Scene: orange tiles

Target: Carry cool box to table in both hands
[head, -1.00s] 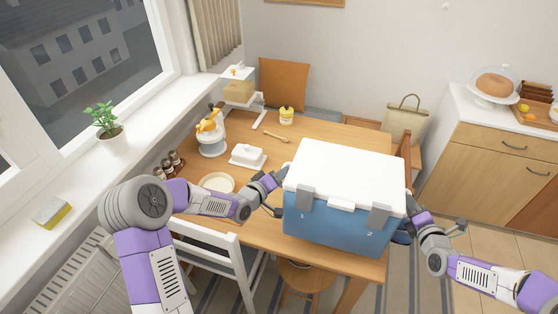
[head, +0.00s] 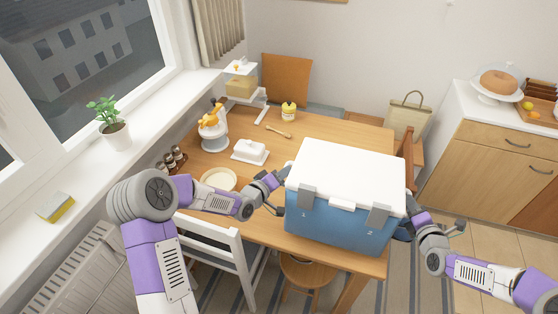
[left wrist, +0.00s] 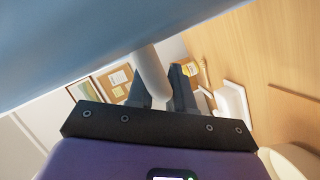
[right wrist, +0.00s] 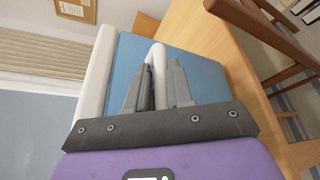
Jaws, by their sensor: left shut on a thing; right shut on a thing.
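The cool box (head: 335,219) is blue with a white lid and grey latches. In the head view it is level, over the right front part of the wooden table (head: 350,133); I cannot tell whether its base touches the top. My left gripper (head: 280,180) is at its left side, and in the left wrist view its fingers (left wrist: 165,90) are shut on a pale handle bar. My right gripper (head: 412,215) is at the right side, and in the right wrist view its fingers (right wrist: 160,80) are shut on the other handle. The box's underside is hidden.
A white butter dish (head: 250,151), a plate (head: 218,180), a wooden spoon (head: 279,132) and a yellow jar (head: 289,112) are on the table left of and behind the box. A white chair (head: 225,245) and a stool (head: 308,272) stand in front.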

